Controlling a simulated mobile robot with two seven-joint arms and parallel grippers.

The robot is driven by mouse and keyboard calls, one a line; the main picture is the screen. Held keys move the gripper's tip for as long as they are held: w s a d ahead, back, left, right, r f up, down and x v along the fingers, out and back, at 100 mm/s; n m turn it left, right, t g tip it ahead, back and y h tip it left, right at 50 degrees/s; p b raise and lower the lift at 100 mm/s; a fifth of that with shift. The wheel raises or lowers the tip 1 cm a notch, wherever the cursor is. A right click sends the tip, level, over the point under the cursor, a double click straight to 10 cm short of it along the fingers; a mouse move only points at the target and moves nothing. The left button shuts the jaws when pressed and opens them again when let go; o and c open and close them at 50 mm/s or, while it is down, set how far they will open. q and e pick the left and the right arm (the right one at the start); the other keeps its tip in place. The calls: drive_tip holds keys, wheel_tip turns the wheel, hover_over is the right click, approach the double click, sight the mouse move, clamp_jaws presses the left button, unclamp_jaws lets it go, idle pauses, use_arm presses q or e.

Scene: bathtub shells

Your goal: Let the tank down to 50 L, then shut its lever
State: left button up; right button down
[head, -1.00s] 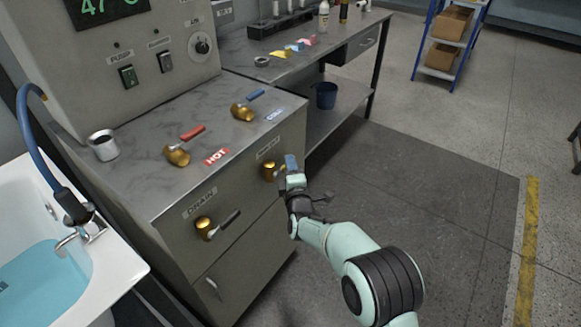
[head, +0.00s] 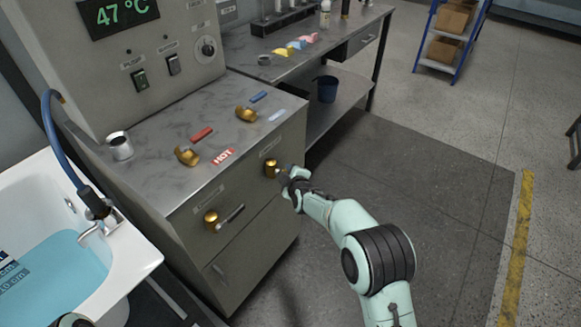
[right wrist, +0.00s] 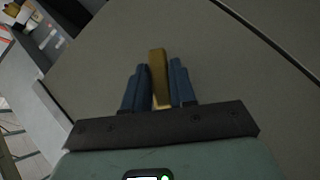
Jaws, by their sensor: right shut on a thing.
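The tub (head: 140,265) at the left holds blue water (head: 55,270). On the cabinet front (head: 245,255) are two brass valves. The lower-left valve (head: 211,218) has a dark lever (head: 231,214); the upper-right valve (head: 271,168) has a label too small to read. My right gripper (head: 287,174) is at the upper-right valve. In the right wrist view its blue fingers are shut on a brass lever (right wrist: 158,75).
The cabinet top carries a hot valve (head: 187,156), a cold valve (head: 246,114) and a metal cup (head: 120,146). A display (head: 118,13) reads 47 °C. A workbench (head: 270,45) stands behind.

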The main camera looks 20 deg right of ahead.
use_arm(q)
drive_tip(key=w+a+f+t+y+b, duration=0.1)
drive_tip(key=w+a+f+b, duration=0.2)
drive_tip(key=w+f+b, duration=0.1)
drive_tip(key=shift+a+f+b, duration=0.15)
drive_tip(key=shift+f+b, duration=0.15)
drive_tip(key=shift+f, duration=0.6)
use_arm(e)
drive_tip(key=shift+s+a+f+m+g+y, duration=0.3)
drive_tip(key=shift+s+a+m+g+y, duration=0.15)
drive_tip(key=shift+m+g+y, duration=0.4)
drive_tip(key=shift+s+a+f+m+g+y, duration=0.35)
drive_tip(key=shift+a+m+g+y, duration=0.2)
drive_tip(key=shift+g+y, duration=0.45)
drive_tip(key=shift+s+a+f+m+g+y, duration=0.25)
drive_tip(key=shift+s+a+m+g+y, duration=0.2)
drive_tip(key=shift+m+g+y, duration=0.45)
use_arm(q)
drive_tip(key=shift+s, duration=0.1)
use_arm(e)
drive_tip(key=shift+a, duration=0.1)
drive_tip(key=c, duration=1)
unclamp_jaws()
